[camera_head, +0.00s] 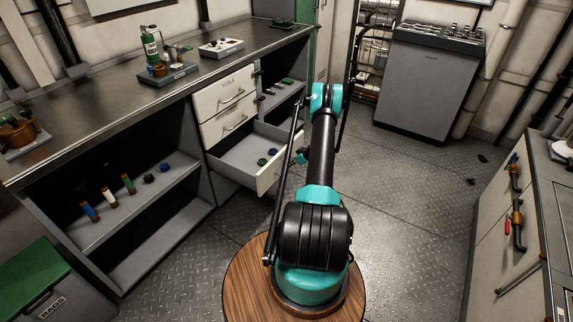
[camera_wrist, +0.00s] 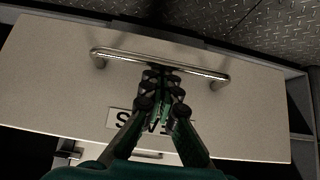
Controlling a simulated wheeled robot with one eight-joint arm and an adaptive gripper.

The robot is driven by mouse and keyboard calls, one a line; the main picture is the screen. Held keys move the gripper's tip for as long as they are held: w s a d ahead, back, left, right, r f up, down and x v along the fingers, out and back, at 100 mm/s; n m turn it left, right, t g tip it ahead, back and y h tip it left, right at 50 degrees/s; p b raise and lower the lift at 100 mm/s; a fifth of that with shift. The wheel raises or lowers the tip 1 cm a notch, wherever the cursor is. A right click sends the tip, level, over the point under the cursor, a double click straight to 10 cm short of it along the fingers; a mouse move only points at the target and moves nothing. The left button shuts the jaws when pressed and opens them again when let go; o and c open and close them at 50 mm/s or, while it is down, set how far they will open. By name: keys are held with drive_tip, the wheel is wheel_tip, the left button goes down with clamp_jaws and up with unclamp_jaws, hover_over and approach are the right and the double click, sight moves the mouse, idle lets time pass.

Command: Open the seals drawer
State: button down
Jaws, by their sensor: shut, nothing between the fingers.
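The seals drawer (camera_head: 270,176) is the lowest of the stack under the bench and stands pulled out. Small green and dark blue round parts lie inside it. Its pale front (camera_wrist: 245,120) fills much of the wrist view, with a metal bar handle (camera_wrist: 190,68) across it. The label (camera_wrist: 119,121) looks upside down and is partly hidden by my fingers. My gripper (camera_wrist: 161,78) is shut and empty, its fingertips in front of the handle's middle; I cannot tell whether they touch it. In the head view my gripper (camera_head: 303,157) is mostly hidden behind my arm, by the drawer front.
The drawer marked TOOLS (camera_head: 220,95) and the middle drawer (camera_head: 228,126) are closed. An open shelf (camera_head: 140,200) holds several capped tubes at the left. A grey cabinet (camera_head: 425,85) stands at the back. The right bench (camera_head: 510,215) has protruding handles. Plate floor (camera_head: 410,200) is mostly clear.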

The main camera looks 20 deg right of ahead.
idle(0.4)
drive_tip(key=v, duration=1.2)
